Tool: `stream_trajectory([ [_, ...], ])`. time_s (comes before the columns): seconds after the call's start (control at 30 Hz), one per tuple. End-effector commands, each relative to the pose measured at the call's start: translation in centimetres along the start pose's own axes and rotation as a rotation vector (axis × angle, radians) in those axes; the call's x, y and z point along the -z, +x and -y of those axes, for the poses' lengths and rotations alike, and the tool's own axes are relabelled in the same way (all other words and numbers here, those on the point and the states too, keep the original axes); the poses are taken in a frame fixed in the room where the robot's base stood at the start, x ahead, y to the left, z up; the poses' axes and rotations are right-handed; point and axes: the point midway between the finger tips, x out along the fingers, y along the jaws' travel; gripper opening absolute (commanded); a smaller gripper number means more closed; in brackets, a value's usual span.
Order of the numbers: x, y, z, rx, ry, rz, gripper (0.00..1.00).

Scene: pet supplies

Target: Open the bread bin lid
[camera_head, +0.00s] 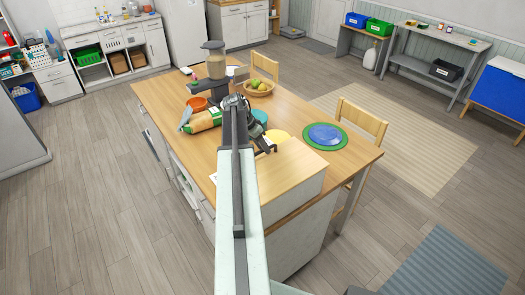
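A box with a light wooden top and pale sides, which looks like the bread bin (297,190), stands at the near end of the wooden island. Its wooden lid (287,168) looks flat and closed. My arm reaches up the middle of the view and covers the box's left part. My dark gripper (266,147) is just beyond the lid's far edge, close to it. I cannot tell whether it touches the lid or how far its fingers are apart.
On the island (358,158) are a green-and-orange package (204,121), an orange bowl (197,103), a fruit basket (259,87), a dark-topped canister (215,65) and a blue plate on a green mat (325,136). A chair (361,122) stands at the right. Floor at left is clear.

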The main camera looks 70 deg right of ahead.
Motion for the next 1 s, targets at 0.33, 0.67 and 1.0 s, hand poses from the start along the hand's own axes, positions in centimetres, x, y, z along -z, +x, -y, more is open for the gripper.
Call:
stream_trajectory([
  [0.33, 0.03, -0.17, -0.03, 0.0, -0.001, 0.0, 0.0],
  [0.67, 0.0, -0.16, -0.09, -0.002, -0.001, 0.001, 0.0],
  [1.0, -0.03, -0.15, -0.13, -0.003, -0.001, 0.002, 0.0],
])
